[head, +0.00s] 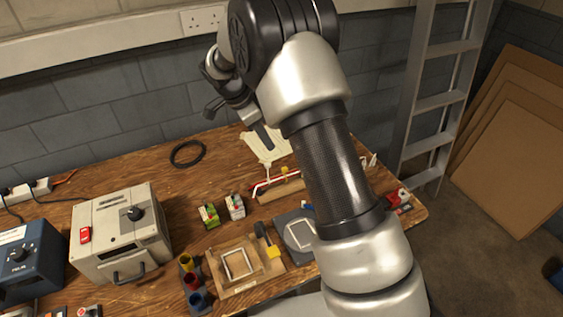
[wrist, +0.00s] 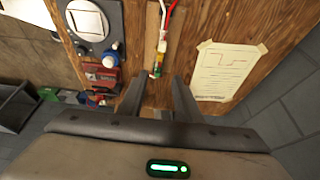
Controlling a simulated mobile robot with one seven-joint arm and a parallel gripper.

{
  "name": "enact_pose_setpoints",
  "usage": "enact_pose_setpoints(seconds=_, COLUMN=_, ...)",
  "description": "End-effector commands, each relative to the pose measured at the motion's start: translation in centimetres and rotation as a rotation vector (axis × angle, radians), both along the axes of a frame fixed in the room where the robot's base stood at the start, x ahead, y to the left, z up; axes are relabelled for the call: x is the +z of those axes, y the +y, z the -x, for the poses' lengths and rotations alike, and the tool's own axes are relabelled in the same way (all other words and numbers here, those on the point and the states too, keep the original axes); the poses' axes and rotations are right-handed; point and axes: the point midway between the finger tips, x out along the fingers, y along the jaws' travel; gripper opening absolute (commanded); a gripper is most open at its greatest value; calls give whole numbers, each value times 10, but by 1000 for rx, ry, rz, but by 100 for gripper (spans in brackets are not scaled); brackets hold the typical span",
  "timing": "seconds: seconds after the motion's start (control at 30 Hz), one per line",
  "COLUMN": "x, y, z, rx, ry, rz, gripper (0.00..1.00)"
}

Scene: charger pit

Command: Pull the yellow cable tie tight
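The yellow cable tie (wrist: 163,47) shows in the wrist view as a small yellow piece at a red and a white cable (wrist: 172,18) on a wooden strip (wrist: 152,22). In the head view it is a small yellow spot (head: 285,171) above the wooden strip (head: 279,191), partly beside my arm. I cannot make out its loop or tail clearly. My gripper (wrist: 159,100) is open, with nothing between its fingers, and the strip's end lies just beyond them. In the head view my gripper (head: 238,121) hangs above the back of the bench, apart from the tie.
A taped paper sheet (wrist: 222,70) lies beside the strip. A grey fixture (wrist: 96,20) and red parts (wrist: 101,76) are on its other side. A black cable ring (head: 188,153) lies at the back. A wall (head: 100,95) borders the bench; a ladder (head: 436,100) stands right.

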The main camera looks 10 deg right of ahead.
Motion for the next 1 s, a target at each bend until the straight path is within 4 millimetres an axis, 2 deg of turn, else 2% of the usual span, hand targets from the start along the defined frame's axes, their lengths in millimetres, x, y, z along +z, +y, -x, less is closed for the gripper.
enact_pose_setpoints(seconds=0.03, x=-12, y=-5, z=0, rx=0, ry=6, rz=3, gripper=31)
enact_pose_setpoints(seconds=0.4, x=-87, y=-35, z=-8, rx=-1, ry=5, rz=0, gripper=31)
enact_pose_setpoints(seconds=0.6, x=-118, y=-48, z=-12, rx=1, ry=3, rz=1, gripper=31)
enact_pose_setpoints(seconds=0.8, x=-132, y=-53, z=-14, rx=2, ry=1, rz=-1, gripper=31)
enact_pose_setpoints(seconds=1.0, x=-134, y=-54, z=-14, rx=2, ry=1, rz=0, gripper=31)
